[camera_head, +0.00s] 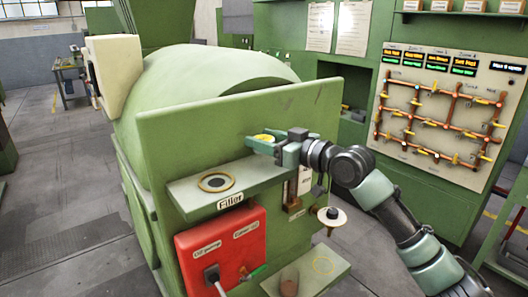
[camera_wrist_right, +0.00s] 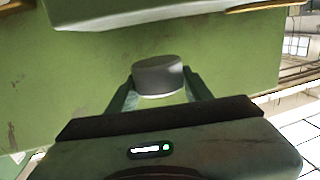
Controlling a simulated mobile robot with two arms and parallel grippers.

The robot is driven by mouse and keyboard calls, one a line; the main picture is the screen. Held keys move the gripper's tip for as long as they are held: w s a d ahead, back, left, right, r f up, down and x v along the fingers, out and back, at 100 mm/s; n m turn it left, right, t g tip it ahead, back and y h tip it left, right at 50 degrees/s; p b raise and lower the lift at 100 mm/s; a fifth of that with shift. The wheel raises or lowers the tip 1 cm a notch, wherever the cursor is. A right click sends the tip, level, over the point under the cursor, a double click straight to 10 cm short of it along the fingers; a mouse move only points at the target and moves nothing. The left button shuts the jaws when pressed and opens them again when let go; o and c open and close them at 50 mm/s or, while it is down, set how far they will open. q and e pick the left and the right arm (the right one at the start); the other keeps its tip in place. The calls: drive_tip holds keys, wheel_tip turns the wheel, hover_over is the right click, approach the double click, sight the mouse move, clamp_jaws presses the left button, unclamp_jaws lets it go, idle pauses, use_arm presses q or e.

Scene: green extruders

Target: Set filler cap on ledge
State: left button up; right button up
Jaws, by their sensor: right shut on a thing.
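My right gripper (camera_head: 262,143) is shut on the filler cap, holding it in the air in front of the green machine panel. In the right wrist view the cap (camera_wrist_right: 158,75) is a short grey cylinder between the two fingertips (camera_wrist_right: 160,92). The shelf labelled "Filler" (camera_head: 190,196) has a dark round opening with a ring (camera_head: 216,182), left of and below the gripper. A lower ledge (camera_head: 300,275) carries a yellow circle mark (camera_head: 323,265). My left gripper is out of view.
A brown object (camera_head: 289,282) stands on the lower ledge beside the circle. A red box (camera_head: 222,248) with a plug is under the shelf.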

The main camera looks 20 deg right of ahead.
sight(264, 165)
wheel_tip(264, 165, down, 4)
drive_tip(key=shift+r+p, duration=0.1)
drive_tip(key=shift+p, duration=0.2)
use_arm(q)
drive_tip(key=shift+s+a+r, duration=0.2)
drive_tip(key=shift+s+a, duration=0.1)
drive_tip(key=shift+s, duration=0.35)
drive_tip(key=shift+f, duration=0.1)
use_arm(e)
drive_tip(key=shift+f, duration=0.2)
drive_tip(key=o, duration=1.5)
drive_tip(key=shift+f, duration=0.1)
